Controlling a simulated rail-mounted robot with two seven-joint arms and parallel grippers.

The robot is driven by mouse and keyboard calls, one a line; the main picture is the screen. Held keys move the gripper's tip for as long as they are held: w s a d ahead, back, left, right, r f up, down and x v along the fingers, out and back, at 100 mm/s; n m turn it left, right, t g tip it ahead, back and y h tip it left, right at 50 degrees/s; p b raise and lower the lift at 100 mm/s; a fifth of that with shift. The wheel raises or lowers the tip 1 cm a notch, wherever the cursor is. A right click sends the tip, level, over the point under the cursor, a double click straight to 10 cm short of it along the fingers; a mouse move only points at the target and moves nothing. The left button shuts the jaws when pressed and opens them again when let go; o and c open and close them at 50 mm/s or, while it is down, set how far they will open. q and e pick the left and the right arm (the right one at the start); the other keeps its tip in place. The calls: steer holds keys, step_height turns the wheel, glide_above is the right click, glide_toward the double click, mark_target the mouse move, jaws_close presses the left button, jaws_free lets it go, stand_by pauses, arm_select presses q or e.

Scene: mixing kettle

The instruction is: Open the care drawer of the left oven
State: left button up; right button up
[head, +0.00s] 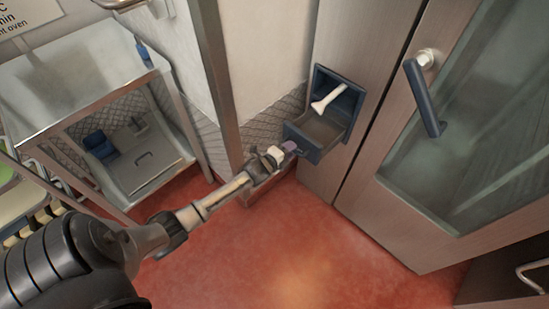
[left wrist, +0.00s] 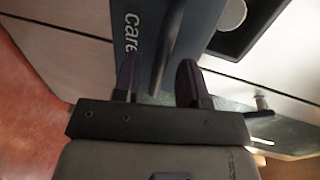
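The dark blue care drawer (head: 318,134) stands pulled out from the panel left of the oven door (head: 400,160), its inside showing. A white, brush-like thing (head: 328,98) lies at its back. My left gripper (head: 292,147) is at the drawer's front. In the left wrist view, the drawer front (left wrist: 135,20) carries the word "care", and its dark bar handle (left wrist: 168,45) runs between the fingertips of my left gripper (left wrist: 159,78). The fingers are apart, with a gap seeming to show on each side of the handle. My right gripper is not in view.
A blue door handle (head: 424,98) sticks out from the oven door at the right. A steel table (head: 75,85) stands at the left, with a blue bottle (head: 143,50) on it. The red floor (head: 270,240) below the drawer is clear.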

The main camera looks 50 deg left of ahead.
arm_select(q)
steer(key=p+v, duration=0.3)
steer(key=v, duration=0.9)
steer(key=shift+p, duration=0.4)
